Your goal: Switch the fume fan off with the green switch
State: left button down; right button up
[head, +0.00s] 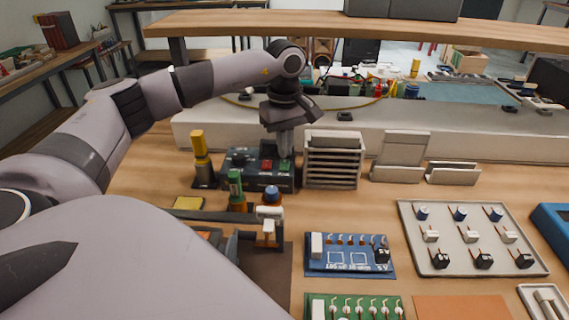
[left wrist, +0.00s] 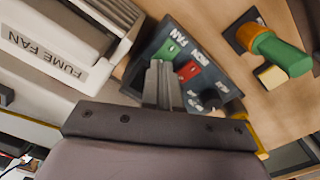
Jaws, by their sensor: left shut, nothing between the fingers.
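The dark control box (head: 258,184) stands on the bench left of the slatted white fume fan (head: 333,160). In the left wrist view the fan's housing (left wrist: 45,52) carries the label FUME FAN. The box panel there shows a green switch (left wrist: 168,47) by the word FAN, a red switch (left wrist: 188,70) and a black knob (left wrist: 210,98). My left gripper (head: 284,153) points down over the fan side of the box, shut and empty. Its fingertips (left wrist: 161,66) are close to the green switch; I cannot tell whether they touch. My right gripper is not in view.
A yellow-topped bottle (head: 200,150) and a green-handled tool (head: 235,185) stand near the box. A blue circuit board (head: 318,268) and a parts tray (head: 405,225) lie at the front and right. A raised shelf (head: 380,27) spans the back.

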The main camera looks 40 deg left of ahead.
aim_at(285, 162)
pick_arm(q)
jog(key=shift+f+b, duration=0.55)
jog(key=shift+f, duration=0.55)
dwell(0.7)
notch_tip(285, 162, up, 2)
jog(key=shift+r+p, duration=0.2)
jog(key=shift+p, duration=0.85)
notch_tip(285, 162, up, 2)
jog(key=shift+r+p, duration=0.1)
jog(key=shift+p, duration=0.8)
jog(key=shift+r+p, duration=1.1)
jog(key=shift+r, duration=0.25)
jog(key=shift+d+f, duration=0.1)
